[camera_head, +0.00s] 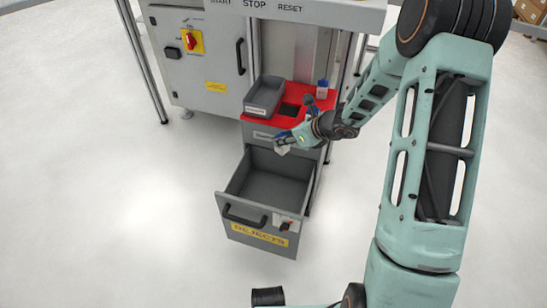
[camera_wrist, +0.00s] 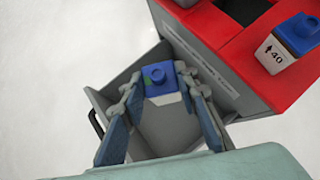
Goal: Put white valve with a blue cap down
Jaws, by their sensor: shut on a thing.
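The white valve with a blue cap (camera_wrist: 159,79) is between the two fingers of my gripper (camera_wrist: 160,90) in the wrist view, with its cap facing the camera. In the head view my gripper (camera_head: 286,141) holds the white valve (camera_head: 282,150) above the back part of an open grey drawer (camera_head: 236,184). The drawer's front has a yellow label reading REJECTS. The drawer also shows under the valve in the wrist view (camera_wrist: 101,99). The arm hides part of the held valve in the head view.
A second white valve with a blue cap (camera_wrist: 289,43) stands on the red top (camera_wrist: 214,30) of the cabinet. A grey tray (camera_head: 264,95) sits on the red top's left. A panel with a red switch (camera_head: 190,40) stands behind. The floor around the drawer is clear.

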